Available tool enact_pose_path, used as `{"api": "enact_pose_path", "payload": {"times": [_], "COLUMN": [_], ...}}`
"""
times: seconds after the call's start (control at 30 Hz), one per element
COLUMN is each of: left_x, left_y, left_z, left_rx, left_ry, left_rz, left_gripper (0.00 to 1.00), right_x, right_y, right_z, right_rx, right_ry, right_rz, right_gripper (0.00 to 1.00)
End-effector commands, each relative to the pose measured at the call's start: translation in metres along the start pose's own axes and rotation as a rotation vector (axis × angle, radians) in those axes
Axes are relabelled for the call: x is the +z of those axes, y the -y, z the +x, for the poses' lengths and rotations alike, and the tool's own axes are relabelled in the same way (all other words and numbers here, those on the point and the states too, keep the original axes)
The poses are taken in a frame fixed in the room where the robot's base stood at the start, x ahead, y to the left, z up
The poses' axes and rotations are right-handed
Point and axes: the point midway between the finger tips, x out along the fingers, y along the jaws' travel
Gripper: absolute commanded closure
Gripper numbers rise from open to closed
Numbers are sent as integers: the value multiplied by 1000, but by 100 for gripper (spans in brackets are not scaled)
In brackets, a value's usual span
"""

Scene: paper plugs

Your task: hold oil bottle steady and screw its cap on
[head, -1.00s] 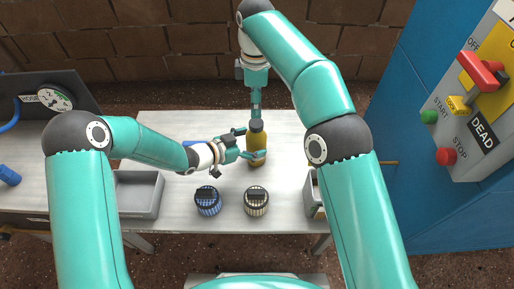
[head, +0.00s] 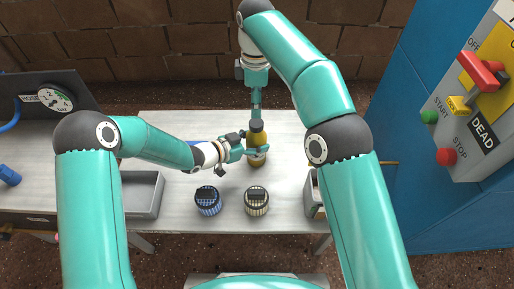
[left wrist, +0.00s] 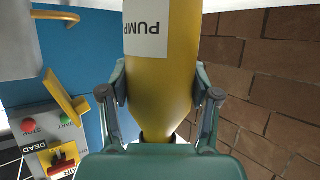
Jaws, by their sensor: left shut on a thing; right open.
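The oil bottle (head: 257,162) is yellow and stands upright on the pale table in the head view. My left gripper (head: 256,147) comes from the left and is shut on the bottle's upper body. In the left wrist view the bottle (left wrist: 163,80) fills the middle between the two fingers (left wrist: 162,90), its "PUMP" label at the top and its narrowing neck towards the palm. My right gripper (head: 256,106) points down directly above the bottle's dark top and is open. I cannot make out a separate cap; the bottle's mouth is hidden or too small to tell.
A blue-banded jar (head: 208,207) and a pale-banded jar (head: 257,208) stand in front of the bottle. A grey tray (head: 143,212) is at the left, and a box (head: 314,200) lies partly behind my right arm. A blue cabinet (head: 420,210) with a control panel borders the right.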

Motion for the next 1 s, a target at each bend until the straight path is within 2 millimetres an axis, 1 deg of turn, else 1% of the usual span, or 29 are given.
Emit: {"api": "enact_pose_path", "payload": {"times": [0.03,0.07,0.2,0.27,0.37,0.47,0.7,0.8,0.9,1.0], "left_x": [0,0,0,0,0,0,0,0,0,0], "left_y": [0,0,0,0,0,0,0,0,0,-1], "left_z": [0,0,0,0,0,0,0,1,1,1], "left_rx": [0,0,0,0,1,1,1,1,1,1], "left_ry": [0,0,0,0,0,0,0,0,0,0], "left_rz": [0,0,0,0,0,0,0,0,0,0], "left_gripper": [96,100,100,100,100,100,100,100,100,100], "right_x": [0,0,0,0,0,1,1,1,1,1], "right_y": [0,0,0,0,0,0,0,0,0,0], "right_z": [0,0,0,0,0,0,0,0,0,0], "right_rx": [0,0,0,0,0,0,0,0,0,0], "right_ry": [0,0,0,0,0,0,0,0,0,0], "right_rz": [0,0,-16,-46,-142,-291,-750,-918,-1048,-1132], "right_gripper": [38,38,38,38,38,38,38,38,38,38]}}
